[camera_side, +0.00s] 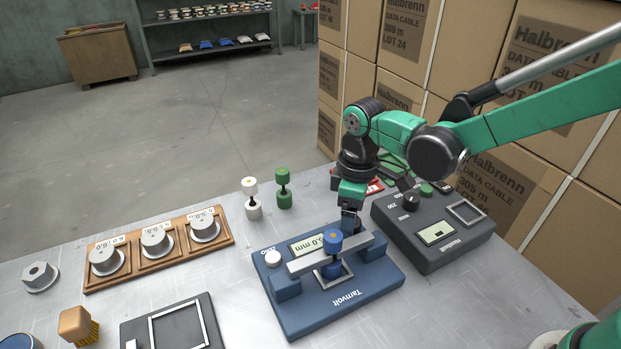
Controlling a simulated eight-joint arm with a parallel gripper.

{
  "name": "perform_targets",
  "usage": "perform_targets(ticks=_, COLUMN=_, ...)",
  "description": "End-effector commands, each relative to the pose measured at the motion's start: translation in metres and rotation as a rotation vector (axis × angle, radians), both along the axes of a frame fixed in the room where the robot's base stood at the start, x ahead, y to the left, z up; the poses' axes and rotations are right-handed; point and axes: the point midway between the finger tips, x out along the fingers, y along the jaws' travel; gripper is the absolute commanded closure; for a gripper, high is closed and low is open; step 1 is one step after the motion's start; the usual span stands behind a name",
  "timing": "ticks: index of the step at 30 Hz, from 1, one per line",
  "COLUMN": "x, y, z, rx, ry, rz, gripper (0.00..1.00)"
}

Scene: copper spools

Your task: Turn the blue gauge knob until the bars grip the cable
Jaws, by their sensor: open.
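The blue gauge (345,308), marked Tarnvolt, sits at the front centre of the bench. Its display (309,244) is partly covered, with "0 mm" legible. A grey bar (304,263) crosses above a square light frame. A white round button (273,258) is at the gauge's left. My gripper (350,225) is open, pointing down just behind and right of the blue cylinder; its fingertips are partly hidden. I cannot make out a cable between the bars.
A dark grey instrument (445,240) with a black knob stands close on the right. A white spool (252,198) and green spool (284,187) stand behind left. A wooden tray (185,270) holds metal weights. Stacked cartons (480,130) wall off the back right.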

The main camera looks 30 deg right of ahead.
Motion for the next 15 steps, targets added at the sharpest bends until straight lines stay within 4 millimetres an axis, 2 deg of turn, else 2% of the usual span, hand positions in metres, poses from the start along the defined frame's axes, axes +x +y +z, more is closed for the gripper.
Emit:
perform_targets(ticks=3, x=-0.001, y=0.000, z=0.028, rx=-0.001, ry=0.001, rz=-0.003, gripper=0.24)
perform_targets(ticks=6, x=-0.002, y=-0.003, z=0.046, rx=0.002, ry=-0.011, rz=-0.022, gripper=0.24)
perform_targets(ticks=15, x=-0.017, y=-0.030, z=0.074, rx=0.047, ry=-0.146, rz=-0.204, gripper=0.24)
